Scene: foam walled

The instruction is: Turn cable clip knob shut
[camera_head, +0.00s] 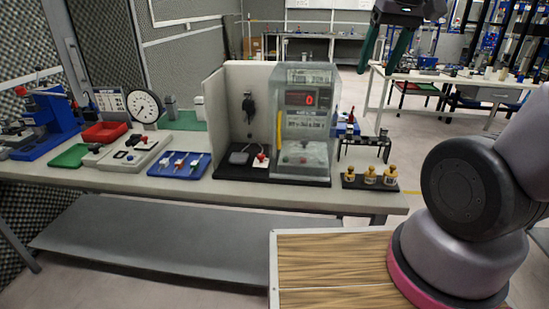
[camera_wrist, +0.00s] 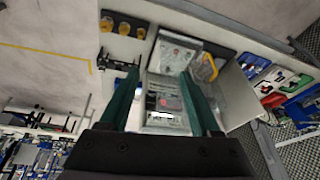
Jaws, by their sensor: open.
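A dark knob-like fitting (camera_head: 248,104) with a cable hanging below it is on the white foam wall (camera_head: 229,130) in the head view. It may be the cable clip knob, but it is too small to tell how it is turned. My gripper (camera_head: 378,70) is raised at the upper right of the head view, well to the right of the fitting and apart from it. Its two green fingers are spread with nothing between them. In the wrist view my gripper (camera_wrist: 160,74) is open above the clear-fronted device; I cannot make out the fitting there.
A clear-covered device with a red display (camera_head: 307,99) stands right of the foam wall. Gold-topped parts (camera_head: 370,174) sit at the bench's right end. A blue tray (camera_head: 181,164), a dial gauge (camera_head: 144,106) and a red bin (camera_head: 104,132) are on the left.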

